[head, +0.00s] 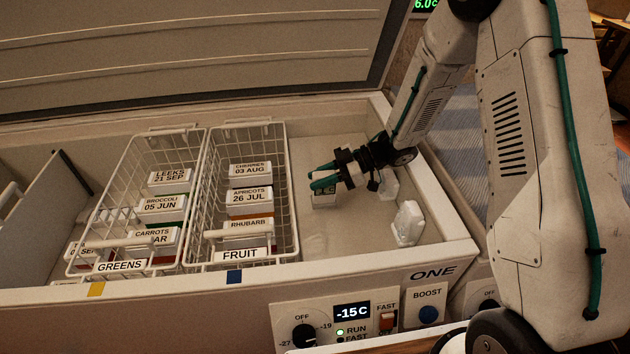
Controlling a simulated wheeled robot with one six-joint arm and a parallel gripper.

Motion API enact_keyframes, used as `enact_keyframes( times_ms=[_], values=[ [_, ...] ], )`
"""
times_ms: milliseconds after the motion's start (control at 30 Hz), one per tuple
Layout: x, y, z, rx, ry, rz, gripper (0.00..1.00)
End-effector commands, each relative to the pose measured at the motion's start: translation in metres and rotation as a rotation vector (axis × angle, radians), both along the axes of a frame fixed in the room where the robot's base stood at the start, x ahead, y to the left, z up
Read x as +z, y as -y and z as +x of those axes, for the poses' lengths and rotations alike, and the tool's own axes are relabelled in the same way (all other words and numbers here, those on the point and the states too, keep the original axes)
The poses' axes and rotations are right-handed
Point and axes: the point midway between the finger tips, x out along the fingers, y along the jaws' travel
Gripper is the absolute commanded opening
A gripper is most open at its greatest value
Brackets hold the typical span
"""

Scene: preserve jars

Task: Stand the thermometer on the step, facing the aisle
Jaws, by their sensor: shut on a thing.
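My gripper (322,178), with green fingers, reaches down into the chest freezer to the right of the fruit basket. It is shut on a small pale block with a dark display face, which looks like the thermometer (325,200). The fingers partly cover it, and its display is too small to read. It is low over the pale raised floor beside the baskets, which looks like the step (345,235). I cannot tell whether it touches that surface.
The wire fruit basket (297,215) stands close left of my gripper, with the greens basket (140,140) beyond it. A white frosty lump (408,222) lies near the right wall, and another pale piece (389,182) lies below my wrist. The front rim (400,258) bounds the space.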

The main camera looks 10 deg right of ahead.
Motion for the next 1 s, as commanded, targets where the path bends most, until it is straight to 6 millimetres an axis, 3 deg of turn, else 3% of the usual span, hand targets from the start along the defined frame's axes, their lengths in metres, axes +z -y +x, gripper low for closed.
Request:
enact_keyframes(
  times_ms=[100, 333, 533, 900, 933, 1000],
  values=[
    [-0.002, -0.004, 0.016, 0.001, 0.001, 0.0, 0.0],
    [-0.004, -0.007, 0.031, 0.002, -0.001, 0.001, 0.0],
    [-0.036, -0.007, 0.03, 0.0, -0.003, 0.001, 0.0],
    [-0.041, -0.006, 0.03, 0.0, 0.0, 0.001, 0.0],
    [-0.041, -0.006, 0.03, 0.0, 0.0, 0.001, 0.29],
    [-0.041, -0.006, 0.03, 0.0, 0.0, 0.0, 0.48]
  ],
)
